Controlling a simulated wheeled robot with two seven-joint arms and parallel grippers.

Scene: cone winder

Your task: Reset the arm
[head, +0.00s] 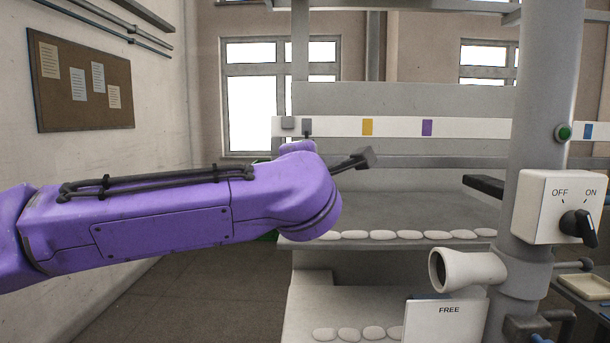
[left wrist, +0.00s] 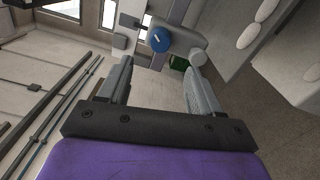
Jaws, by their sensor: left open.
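My purple left arm comes in from the left in the head view and spans the middle of the picture. Its gripper cannot be made out clearly there, as the arm's rounded joint is in front. In the left wrist view my left gripper (left wrist: 158,67) is open, its two grey fingers apart with nothing between them. Beyond the fingers is a blue round disc (left wrist: 160,39) on a grey cylindrical part (left wrist: 185,37). In the head view a dark lever with a block end (head: 364,158) sticks out right of my arm; its other end is hidden. My right gripper is not shown.
The grey machine (head: 410,100) holds rows of white oval pieces (head: 383,235). At right are a thick post (head: 545,90), an OFF/ON switch box (head: 556,205) and a FREE sign (head: 446,322). A noticeboard (head: 80,80) hangs left. Floor at lower left is clear.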

